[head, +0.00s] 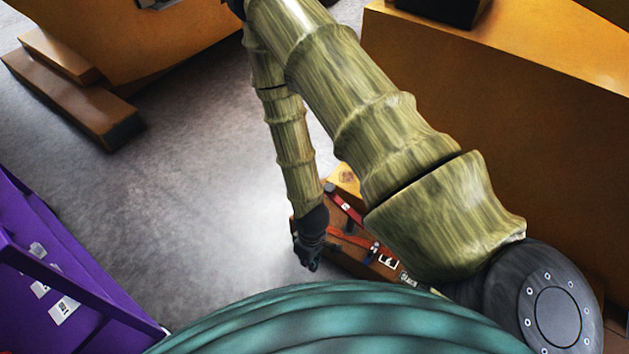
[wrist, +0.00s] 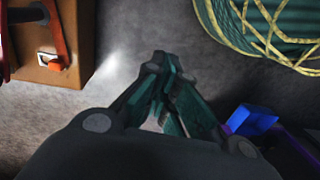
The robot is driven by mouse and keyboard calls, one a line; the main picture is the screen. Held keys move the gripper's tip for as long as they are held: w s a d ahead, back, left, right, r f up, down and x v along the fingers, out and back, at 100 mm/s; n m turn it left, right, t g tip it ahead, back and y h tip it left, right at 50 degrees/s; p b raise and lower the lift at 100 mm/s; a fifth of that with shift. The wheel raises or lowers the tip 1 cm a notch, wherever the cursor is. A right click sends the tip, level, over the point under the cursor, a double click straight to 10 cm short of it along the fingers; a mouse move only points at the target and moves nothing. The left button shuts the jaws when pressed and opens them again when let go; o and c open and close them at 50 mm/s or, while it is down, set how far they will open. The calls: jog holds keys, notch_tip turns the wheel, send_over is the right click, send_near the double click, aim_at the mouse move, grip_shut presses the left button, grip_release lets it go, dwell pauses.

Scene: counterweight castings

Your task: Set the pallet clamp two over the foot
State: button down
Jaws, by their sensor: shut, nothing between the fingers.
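My gripper (head: 308,262) hangs beside the left end of a low brown wooden block (head: 352,262) in the head view; its fingers are together and empty. The fingertips also show closed in the wrist view (wrist: 158,72). Red clamp-like bars, an upper one (head: 345,205) and a lower one (head: 348,238), lie across the block. In the wrist view a red-orange bar (wrist: 56,28) runs along the block (wrist: 78,70), with an orange and white piece (wrist: 49,61) at its end. I cannot tell which is clamp two or which part is the foot; my arm hides part of the block.
A large orange-brown casting (head: 540,110) stands at the right, and another (head: 130,35) at the upper left with a stepped base (head: 75,95). A purple frame (head: 60,270) with white labels stands at the lower left. Grey floor (head: 200,160) between them is clear.

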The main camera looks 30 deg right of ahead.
jog(key=w+d+f+n+b, duration=0.2)
jog(key=w+f+n+b, duration=0.35)
jog(key=w, duration=0.55)
jog(key=w+d+r+n+h+b, duration=0.1)
jog(key=w+d+n+h+b, duration=0.1)
jog(key=w+d+b, duration=0.3)
jog(key=w+d+n+h+b, duration=0.3)
jog(key=w+d+b, duration=0.3)
jog(key=w+b, duration=0.4)
jog(key=w+n, duration=0.1)
jog(key=w, duration=0.3)
jog(key=shift+w+r, duration=0.15)
jog(key=shift+r, duration=0.2)
jog(key=shift+f, duration=0.1)
jog(key=s+d+f+b, duration=0.1)
jog(key=d+f+b, duration=0.5)
jog(key=f, duration=0.3)
jog(key=shift+s+d, duration=0.35)
jog(key=shift+d, duration=0.45)
